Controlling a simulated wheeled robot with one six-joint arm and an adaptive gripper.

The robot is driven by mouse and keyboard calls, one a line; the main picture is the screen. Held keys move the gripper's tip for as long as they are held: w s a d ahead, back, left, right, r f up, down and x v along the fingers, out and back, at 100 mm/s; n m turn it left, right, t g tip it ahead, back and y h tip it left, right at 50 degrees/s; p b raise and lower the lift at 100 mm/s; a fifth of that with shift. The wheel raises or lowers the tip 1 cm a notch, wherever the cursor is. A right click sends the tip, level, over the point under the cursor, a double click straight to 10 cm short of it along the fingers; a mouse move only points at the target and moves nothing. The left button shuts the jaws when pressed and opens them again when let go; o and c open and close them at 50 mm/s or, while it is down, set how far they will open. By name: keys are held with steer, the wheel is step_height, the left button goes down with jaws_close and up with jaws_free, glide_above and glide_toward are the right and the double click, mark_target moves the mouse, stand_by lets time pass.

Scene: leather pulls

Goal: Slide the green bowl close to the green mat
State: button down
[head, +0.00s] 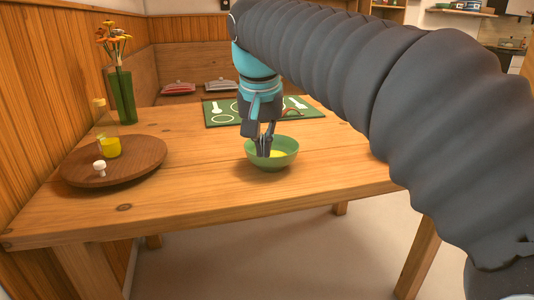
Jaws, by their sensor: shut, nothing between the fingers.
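There is a strip of bare table between bowl and mat. My gripper (264,153) points down with its fingers shut and empty, reaching inside the bowl's rim at its left part. I cannot tell whether the fingertips touch the bowl's wall.
A round wooden board (135,170) at the left holds a bottle with yellow liquid (110,147) and a small white piece (100,168). A green vase of flowers (122,95) stands behind it. The wooden table (190,195) is clear around the bowl.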

steer(key=b+x, duration=0.1)
steer(key=x, duration=0.8)
steer(key=shift+d+f, duration=0.1)
steer(key=shift+f, duration=0.05)
steer(key=w, duration=0.3)
steer(key=shift+d, duration=0.1)
steer(key=shift+w, duration=0.55)
